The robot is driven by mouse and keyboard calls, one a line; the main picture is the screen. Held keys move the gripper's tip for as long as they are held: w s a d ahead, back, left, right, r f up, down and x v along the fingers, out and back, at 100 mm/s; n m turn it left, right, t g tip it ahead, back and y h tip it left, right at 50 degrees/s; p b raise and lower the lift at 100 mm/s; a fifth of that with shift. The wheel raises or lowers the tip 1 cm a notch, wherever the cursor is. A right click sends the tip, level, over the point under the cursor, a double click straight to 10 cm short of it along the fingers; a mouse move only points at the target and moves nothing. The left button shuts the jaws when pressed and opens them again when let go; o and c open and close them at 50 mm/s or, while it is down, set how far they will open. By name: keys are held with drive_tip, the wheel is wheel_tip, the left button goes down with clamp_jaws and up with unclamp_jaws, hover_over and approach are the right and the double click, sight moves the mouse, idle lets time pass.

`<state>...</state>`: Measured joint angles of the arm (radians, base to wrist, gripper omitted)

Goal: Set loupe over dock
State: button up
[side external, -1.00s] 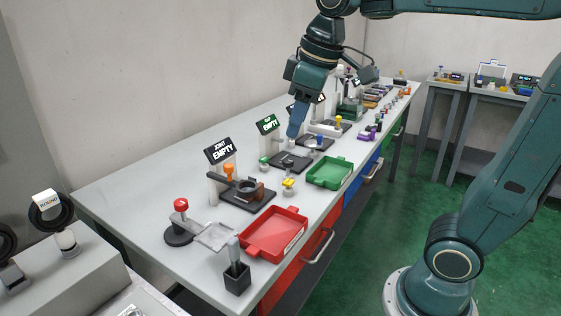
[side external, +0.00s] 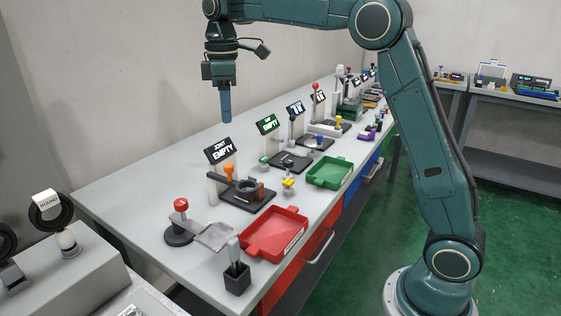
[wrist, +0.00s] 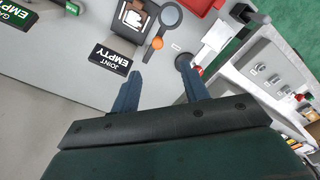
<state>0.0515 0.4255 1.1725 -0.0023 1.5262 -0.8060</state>
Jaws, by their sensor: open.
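The loupe, a round lens in a dark rim with an orange knob on its arm, shows in the wrist view (wrist: 170,15) and the side view (side external: 229,170). The dock, a dark base with a pale recess (wrist: 128,20), lies beside it by the sign reading JOINT EMPTY. In the wrist view the lens appears beside the recess, not over it; the side view shows the dark base (side external: 254,206) less clearly. My gripper (side external: 226,119) is high above the bench behind the sign. Its two blue fingers (wrist: 158,77) are apart and empty, clear of the loupe.
The JOINT EMPTY sign (side external: 221,151) stands behind the dock. A green tray (side external: 330,172) lies farther along. The bench's rear left is clear.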

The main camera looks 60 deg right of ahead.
sight(228, 165)
drive_tip(key=shift+w+d+f, duration=0.1)
drive_tip(key=shift+w+f, duration=0.25)
drive_tip(key=shift+w, duration=0.2)
drive_tip(key=shift+f, duration=0.1)
drive_tip(key=shift+f, duration=6.8)
drive_tip(key=shift+c, duration=0.5)
clamp_jaws()
